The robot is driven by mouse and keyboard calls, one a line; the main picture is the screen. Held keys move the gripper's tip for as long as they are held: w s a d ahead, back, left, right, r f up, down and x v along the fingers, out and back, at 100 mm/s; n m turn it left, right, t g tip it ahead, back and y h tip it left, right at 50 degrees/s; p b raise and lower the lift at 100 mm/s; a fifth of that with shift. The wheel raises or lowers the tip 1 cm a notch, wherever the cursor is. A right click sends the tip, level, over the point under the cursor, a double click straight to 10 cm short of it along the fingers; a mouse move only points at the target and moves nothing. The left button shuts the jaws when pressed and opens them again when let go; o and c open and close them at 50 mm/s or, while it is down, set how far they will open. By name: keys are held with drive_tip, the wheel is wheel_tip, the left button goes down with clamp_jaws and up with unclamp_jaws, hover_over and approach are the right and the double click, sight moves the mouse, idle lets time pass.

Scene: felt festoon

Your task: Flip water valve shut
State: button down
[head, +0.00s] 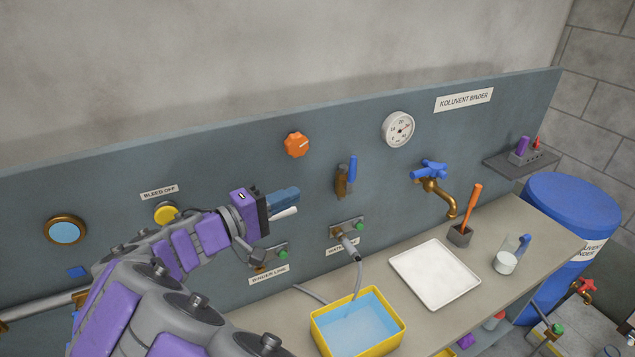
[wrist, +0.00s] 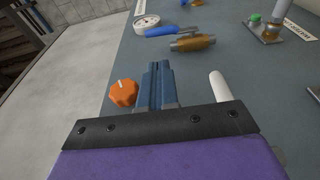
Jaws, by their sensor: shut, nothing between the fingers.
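A brass valve (head: 343,186) with a blue lever (head: 352,167) is mounted on the grey-blue panel, and the lever points up in the head view. In the wrist view, the brass body (wrist: 192,43) and blue lever (wrist: 172,30) lie beyond my fingertips. My gripper (head: 290,197) has blue fingers, pressed together and empty. It is left of the valve in the head view, apart from it. The fingers also show in the wrist view (wrist: 159,80). A white rod (head: 285,212) is beside the fingers; I cannot tell what it belongs to.
An orange knob (head: 296,144) is above my gripper, and a gauge (head: 398,129) is farther right. A blue-handled tap (head: 430,171) sticks out from the panel. A hose fitting (head: 347,243) is below the valve. A yellow basin (head: 358,322) and white tray (head: 435,275) are on the bench.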

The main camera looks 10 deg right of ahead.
sight(349, 170)
drive_tip(key=b+x, duration=0.2)
drive_tip(key=x, duration=1.1)
drive_tip(key=shift+w+d+f, duration=0.15)
drive_tip(key=shift+w, duration=0.05)
